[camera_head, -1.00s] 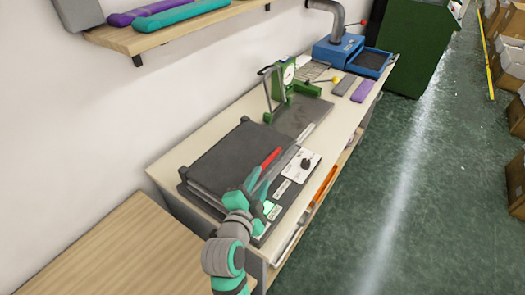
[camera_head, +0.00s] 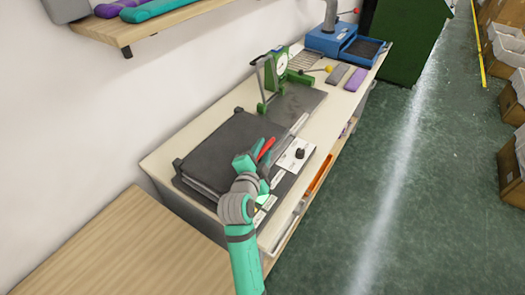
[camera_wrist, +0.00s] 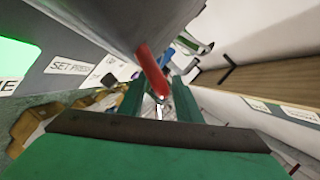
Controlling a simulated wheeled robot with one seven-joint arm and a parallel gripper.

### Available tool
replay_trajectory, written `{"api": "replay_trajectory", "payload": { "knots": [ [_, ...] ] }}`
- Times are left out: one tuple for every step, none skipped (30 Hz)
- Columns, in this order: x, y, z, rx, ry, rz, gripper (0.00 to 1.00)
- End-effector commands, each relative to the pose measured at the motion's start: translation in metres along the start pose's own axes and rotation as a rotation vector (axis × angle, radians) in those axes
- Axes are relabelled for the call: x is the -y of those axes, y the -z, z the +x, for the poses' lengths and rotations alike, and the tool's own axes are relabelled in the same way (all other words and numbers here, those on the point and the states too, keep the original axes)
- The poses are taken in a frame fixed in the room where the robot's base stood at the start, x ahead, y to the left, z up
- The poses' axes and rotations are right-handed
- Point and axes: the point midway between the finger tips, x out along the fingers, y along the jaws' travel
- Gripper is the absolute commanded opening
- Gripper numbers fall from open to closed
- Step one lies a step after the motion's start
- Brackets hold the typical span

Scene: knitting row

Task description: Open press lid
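The press (camera_head: 213,152) is a dark grey flat box on the bench, and its lid (camera_head: 225,140) lies down, closed. A red handle (camera_head: 266,147) shows at the lid's right-hand edge. My teal gripper (camera_head: 257,157) is right beside this handle, above the press front. In the wrist view, the fingers of my gripper (camera_wrist: 158,88) stand apart, with the red handle (camera_wrist: 148,65) reaching toward the gap between them. No firm contact is visible. The gripper hides part of the press's front edge.
A white panel with a black knob (camera_head: 300,153) lies right of the lid. A green device with a dial (camera_head: 281,64) and a blue machine (camera_head: 333,45) stand farther along the bench. A wooden shelf (camera_head: 150,25) hangs above left.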

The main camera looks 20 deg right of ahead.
Motion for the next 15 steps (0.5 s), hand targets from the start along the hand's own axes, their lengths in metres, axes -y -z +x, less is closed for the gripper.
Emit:
{"api": "replay_trajectory", "payload": {
  "knots": [
    [0.0002,0.0000,-0.0001,0.000,0.000,0.000,0.31],
    [0.0002,0.0000,-0.0002,0.000,0.000,0.000,0.31],
    [0.0002,0.0001,-0.0002,0.000,0.001,0.000,0.31],
    [0.0002,0.0000,-0.0003,0.000,0.000,0.000,0.31],
    [0.0002,0.0000,-0.0003,0.000,0.001,0.000,0.26],
    [0.0002,0.0000,-0.0003,0.000,0.001,0.000,0.17],
    [0.0002,0.0000,-0.0004,0.000,0.001,0.000,0.10],
    [0.0002,0.0000,-0.0004,0.000,0.001,0.000,0.02],
    [0.0002,0.0000,-0.0004,0.000,0.001,0.000,0.00],
    [0.0003,0.0000,-0.0004,0.000,0.001,0.000,0.00],
    [0.0002,0.0000,-0.0004,0.000,0.001,0.000,0.00],
    [0.0003,0.0000,-0.0005,0.000,0.001,0.000,0.00],
    [0.0004,0.0000,-0.0005,0.000,0.001,0.000,0.00],
    [0.0006,0.0001,-0.0005,0.000,0.000,-0.001,0.00],
    [0.0012,0.0002,-0.0006,0.000,0.000,-0.002,0.00]
  ]
}}
